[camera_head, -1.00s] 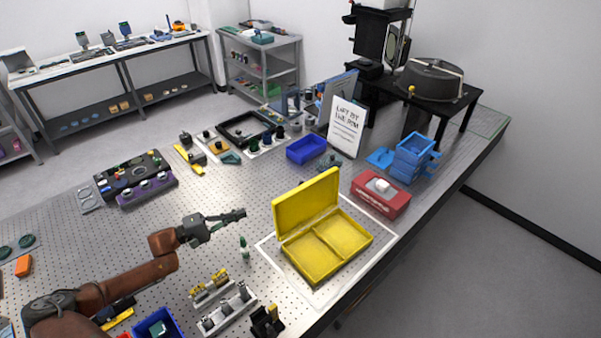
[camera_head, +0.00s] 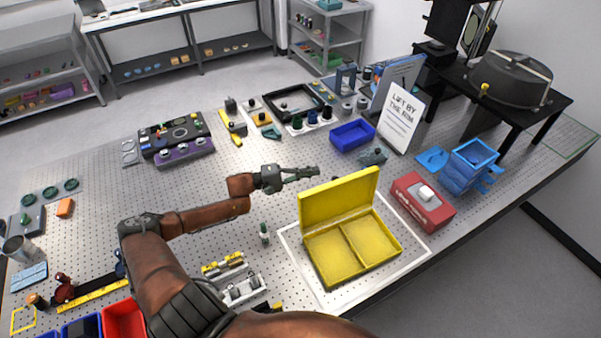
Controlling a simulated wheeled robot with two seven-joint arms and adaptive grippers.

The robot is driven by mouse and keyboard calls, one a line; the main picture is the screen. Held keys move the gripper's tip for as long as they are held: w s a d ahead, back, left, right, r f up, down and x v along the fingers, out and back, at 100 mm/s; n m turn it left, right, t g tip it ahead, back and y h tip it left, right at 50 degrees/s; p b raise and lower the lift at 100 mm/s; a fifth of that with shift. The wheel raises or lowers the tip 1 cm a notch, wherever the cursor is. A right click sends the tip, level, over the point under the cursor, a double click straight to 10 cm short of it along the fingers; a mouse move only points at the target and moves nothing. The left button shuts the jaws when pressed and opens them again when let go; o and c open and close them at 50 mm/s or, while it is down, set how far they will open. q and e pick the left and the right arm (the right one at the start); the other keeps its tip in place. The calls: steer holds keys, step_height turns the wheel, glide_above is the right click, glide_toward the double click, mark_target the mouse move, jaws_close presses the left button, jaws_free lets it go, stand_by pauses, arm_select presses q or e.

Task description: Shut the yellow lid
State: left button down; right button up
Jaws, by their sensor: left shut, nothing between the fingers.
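The yellow lid (camera_head: 339,199) stands raised, roughly upright, along the far left side of the yellow box (camera_head: 355,248). The box is open, and its two compartments look empty. It sits inside a white outlined rectangle (camera_head: 415,262) on the perforated table. My left gripper (camera_head: 312,172) is shut and empty. It points right, just behind the upper left of the raised lid, and appears apart from it. My right gripper is not in view.
A sign reading "LIFT BY THE RIM" (camera_head: 402,118) stands behind the lid. A blue bin (camera_head: 352,135), a red box (camera_head: 423,202) and blue stacked trays (camera_head: 470,167) are nearby.

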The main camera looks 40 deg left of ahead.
arm_select(q)
steer(key=shift+d+r+p, duration=0.15)
steer(key=shift+d+p, duration=0.3)
steer(key=shift+d, duration=0.85)
steer(key=shift+d+r+p, duration=0.1)
steer(key=shift+d+p, duration=0.3)
steer(key=shift+d, duration=0.9)
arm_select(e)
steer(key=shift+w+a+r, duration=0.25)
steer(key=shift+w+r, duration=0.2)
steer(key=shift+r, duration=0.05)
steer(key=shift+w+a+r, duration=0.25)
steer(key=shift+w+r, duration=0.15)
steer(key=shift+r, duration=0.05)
